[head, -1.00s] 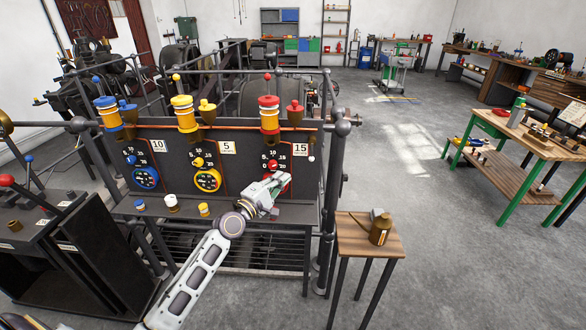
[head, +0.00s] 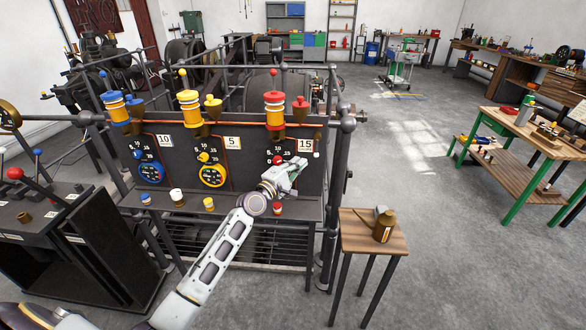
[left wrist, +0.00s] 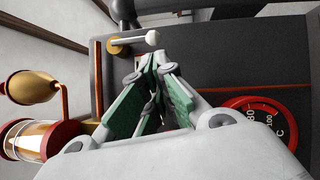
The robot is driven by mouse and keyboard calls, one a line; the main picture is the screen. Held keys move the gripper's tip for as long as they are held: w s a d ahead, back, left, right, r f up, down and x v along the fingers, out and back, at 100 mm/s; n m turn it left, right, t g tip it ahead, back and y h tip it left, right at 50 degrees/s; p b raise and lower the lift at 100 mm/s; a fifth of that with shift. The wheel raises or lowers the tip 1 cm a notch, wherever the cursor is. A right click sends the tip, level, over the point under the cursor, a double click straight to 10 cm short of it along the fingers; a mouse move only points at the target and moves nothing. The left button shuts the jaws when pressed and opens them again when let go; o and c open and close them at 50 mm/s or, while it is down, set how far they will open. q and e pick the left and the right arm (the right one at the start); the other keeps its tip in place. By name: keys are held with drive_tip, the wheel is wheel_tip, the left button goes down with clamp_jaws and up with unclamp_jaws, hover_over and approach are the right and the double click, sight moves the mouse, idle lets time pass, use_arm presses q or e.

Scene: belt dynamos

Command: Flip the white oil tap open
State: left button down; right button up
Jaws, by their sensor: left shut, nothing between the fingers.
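My left gripper (head: 300,164) is shut and empty, close to the left of the ball. The green-padded fingers (left wrist: 153,60) meet near the ball; I cannot tell whether they touch it. My right gripper is out of view.
The dark panel (head: 240,140) carries blue, yellow and red oilers and dials; the red dial (left wrist: 262,118) is beside my fingers. Small coloured caps stand on the ledge below. A pipe post (head: 337,190) rises right of the panel.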

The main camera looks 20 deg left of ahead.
sight(317, 148)
use_arm(q)
drive_tip(key=shift+x, duration=1.65)
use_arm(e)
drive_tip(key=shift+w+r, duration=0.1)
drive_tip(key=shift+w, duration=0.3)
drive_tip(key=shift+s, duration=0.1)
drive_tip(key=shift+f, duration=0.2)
use_arm(q)
drive_tip(key=shift+d+f+b, duration=0.1)
drive_tip(key=shift+b, duration=0.25)
drive_tip(key=shift+n, duration=0.3)
drive_tip(key=shift+w+d+b, duration=0.1)
drive_tip(key=shift+b, duration=0.2)
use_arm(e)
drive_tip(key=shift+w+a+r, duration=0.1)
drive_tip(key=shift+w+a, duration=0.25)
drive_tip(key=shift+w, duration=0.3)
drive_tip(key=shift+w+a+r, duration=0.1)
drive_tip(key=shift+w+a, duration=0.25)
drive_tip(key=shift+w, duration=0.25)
